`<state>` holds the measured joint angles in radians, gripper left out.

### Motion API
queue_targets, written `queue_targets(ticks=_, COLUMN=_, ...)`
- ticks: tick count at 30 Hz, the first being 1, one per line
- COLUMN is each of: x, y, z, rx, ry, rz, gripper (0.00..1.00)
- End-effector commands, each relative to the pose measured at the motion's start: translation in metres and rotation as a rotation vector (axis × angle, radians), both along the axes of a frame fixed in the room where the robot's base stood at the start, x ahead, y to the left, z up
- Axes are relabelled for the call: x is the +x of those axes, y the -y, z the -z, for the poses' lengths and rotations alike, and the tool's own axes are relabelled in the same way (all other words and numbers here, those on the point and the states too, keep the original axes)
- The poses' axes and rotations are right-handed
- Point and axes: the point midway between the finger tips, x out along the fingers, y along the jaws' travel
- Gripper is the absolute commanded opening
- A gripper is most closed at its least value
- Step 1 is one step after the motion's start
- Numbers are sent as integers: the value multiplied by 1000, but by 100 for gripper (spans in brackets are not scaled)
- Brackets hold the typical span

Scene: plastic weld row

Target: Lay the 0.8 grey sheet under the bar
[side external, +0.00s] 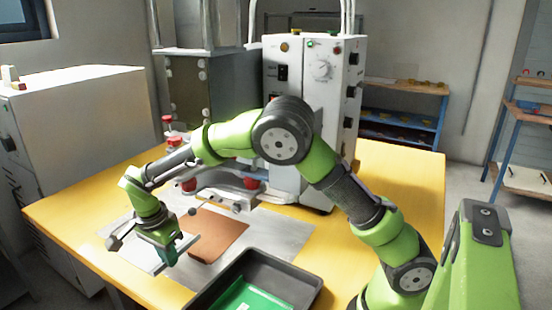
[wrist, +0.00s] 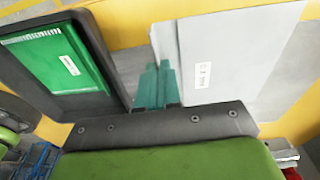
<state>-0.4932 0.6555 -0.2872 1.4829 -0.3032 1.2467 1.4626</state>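The grey sheet (wrist: 235,45), with a small white label, fills the upper right of the wrist view. My gripper's green fingers (wrist: 158,85) are close together at the sheet's near left edge and appear shut on it. In the side view my gripper (side external: 168,252) is low over the front left of the metal plate, with a thin pale edge of the sheet (side external: 160,267) at its fingertips. The bar (side external: 228,198) of the welding machine lies behind and to the right of my gripper, above the work area. Most of the sheet is hidden in the side view.
A brown pad (side external: 218,236) lies on the metal plate (side external: 275,232) in front of the bar. A dark tray (side external: 306,289) with green sheets (side external: 250,298) stands at the front; it also shows in the wrist view (wrist: 112,60). The yellow table (side external: 400,190) is clear at the right.

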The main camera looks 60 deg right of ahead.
Motion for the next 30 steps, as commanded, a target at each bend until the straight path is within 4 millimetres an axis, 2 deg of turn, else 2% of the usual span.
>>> queue_targets(ticks=3, x=0, y=1, z=13, rx=0, ry=0, rz=0, gripper=0)
queue_targets(ticks=8, x=1, y=7, z=19, rx=-1, ry=2, rz=1, gripper=0)
queue_targets(ticks=24, x=0, y=52, z=45, rx=-1, ry=0, rz=-1, gripper=0)
queue_targets(ticks=30, x=0, y=72, z=45, rx=0, ry=1, rz=1, gripper=0)
